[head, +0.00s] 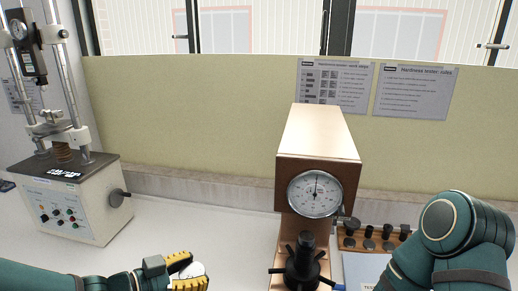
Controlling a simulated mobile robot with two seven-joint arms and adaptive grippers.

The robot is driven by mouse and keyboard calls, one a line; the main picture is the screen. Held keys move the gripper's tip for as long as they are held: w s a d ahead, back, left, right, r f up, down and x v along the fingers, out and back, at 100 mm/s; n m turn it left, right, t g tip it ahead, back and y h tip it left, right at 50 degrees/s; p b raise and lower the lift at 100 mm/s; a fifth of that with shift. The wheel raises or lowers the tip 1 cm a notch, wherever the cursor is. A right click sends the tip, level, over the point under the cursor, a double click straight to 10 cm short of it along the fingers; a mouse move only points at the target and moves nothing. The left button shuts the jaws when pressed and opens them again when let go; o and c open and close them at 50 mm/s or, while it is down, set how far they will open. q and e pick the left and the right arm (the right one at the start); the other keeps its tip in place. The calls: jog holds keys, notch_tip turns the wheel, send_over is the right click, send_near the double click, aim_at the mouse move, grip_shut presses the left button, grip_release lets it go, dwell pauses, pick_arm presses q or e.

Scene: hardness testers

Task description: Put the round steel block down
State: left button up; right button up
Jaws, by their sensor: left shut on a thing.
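My left gripper (195,272) comes in at the bottom, left of centre, with its two yellow-lined fingers shut on the round steel block (197,269). The block looks pale and small, and the fingers cover part of it. It is over the white bench top, left of the hardness tester (318,143). I cannot tell whether the block touches the bench. My right arm shows at the lower right, but its gripper is out of view.
The tester has a round dial (314,194) and a dark handled spindle (303,262). A wooden rack (375,238) with several dark parts stands to its right. A testing machine (66,198) stands at the left. The white bench (185,225) between the machines is clear.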

pick_arm(q)
jog(key=w+f+n+t+y+b, duration=0.2)
jog(key=w+f+n+t+y, duration=0.1)
jog(key=w+f+n+y, duration=0.25)
jog(key=w+f+n+t+y+b, duration=0.2)
jog(key=w+f+n+t+y, duration=0.1)
jog(key=w+n+y, duration=0.4)
jog(key=s+a+f+n+g+y+b, duration=0.25)
jog(key=s+f+n+y, duration=0.2)
jog(key=f, duration=0.25)
jog(key=s+a+f+n+g+y+b, duration=0.1)
jog(key=s+f+n+g+y, duration=0.25)
jog(key=f+y, duration=0.3)
jog(key=w+m+t+h, duration=0.1)
jog(key=m+t+h, duration=0.1)
jog(key=m+h, duration=0.1)
jog(key=w+m+t+h, duration=0.1)
jog(key=w+m+h, duration=0.1)
jog(key=h, duration=0.3)
jog(key=w+m+t+h, duration=0.1)
jog(key=m+t+h, duration=0.1)
jog(key=m+h, duration=0.2)
jog(key=shift+w+f+m+t, duration=0.2)
jog(key=shift+m+t, duration=0.1)
jog(key=shift+m, duration=0.25)
